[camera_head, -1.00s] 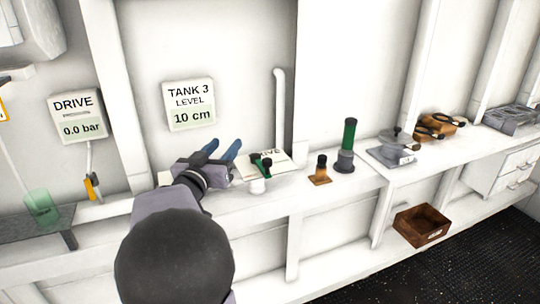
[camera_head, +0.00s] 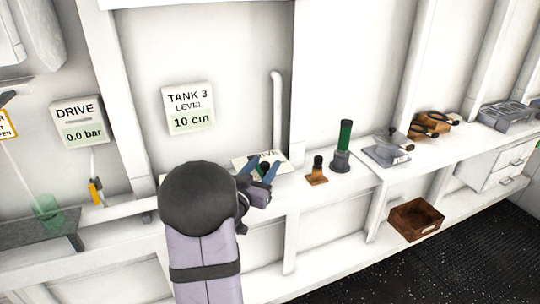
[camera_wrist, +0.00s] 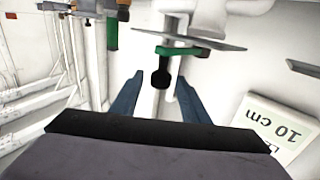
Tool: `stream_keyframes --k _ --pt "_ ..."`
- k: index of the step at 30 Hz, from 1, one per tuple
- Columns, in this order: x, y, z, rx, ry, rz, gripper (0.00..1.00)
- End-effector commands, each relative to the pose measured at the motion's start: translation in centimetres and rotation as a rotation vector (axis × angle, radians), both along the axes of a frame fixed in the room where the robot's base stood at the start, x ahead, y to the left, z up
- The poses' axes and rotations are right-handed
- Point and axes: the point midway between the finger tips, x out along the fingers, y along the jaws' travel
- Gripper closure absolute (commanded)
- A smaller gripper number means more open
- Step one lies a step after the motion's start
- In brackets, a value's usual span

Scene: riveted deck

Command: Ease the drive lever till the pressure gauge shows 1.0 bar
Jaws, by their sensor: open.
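The DRIVE gauge (camera_head: 82,122) on the wall at left reads 0.0 bar. A white plate marked DRIVE (camera_head: 241,161) lies on the shelf, partly covered by my gripper (camera_head: 263,163). The fingers are open, with a gap visible on both sides of the knob. In the head view the lever is mostly hidden behind my gripper.
The TANK 3 gauge (camera_head: 190,108) reads 10 cm. To the right stand an orange block with a black knob (camera_head: 317,172), a green-handled post (camera_head: 345,135) and a grey device (camera_head: 387,154). A yellow-handled piece (camera_head: 95,191) is at left. A brown crate (camera_head: 403,222) sits lower right.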

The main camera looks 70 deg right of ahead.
Motion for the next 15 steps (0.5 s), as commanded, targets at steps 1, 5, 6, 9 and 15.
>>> stream_keyframes --k 1,5,6,9,15 --pt "-0.1 -0.7 0.3 0.001 0.001 -0.002 0.58" --pt "-0.1 -2.4 0.2 0.002 0.002 -0.002 0.58" --pt "-0.1 -2.8 0.2 0.001 0.002 -0.001 0.58" --pt "0.0 -3.8 0.2 0.001 0.001 -0.001 0.58" --pt "0.0 -4.7 0.1 0.0 0.001 0.0 0.58"
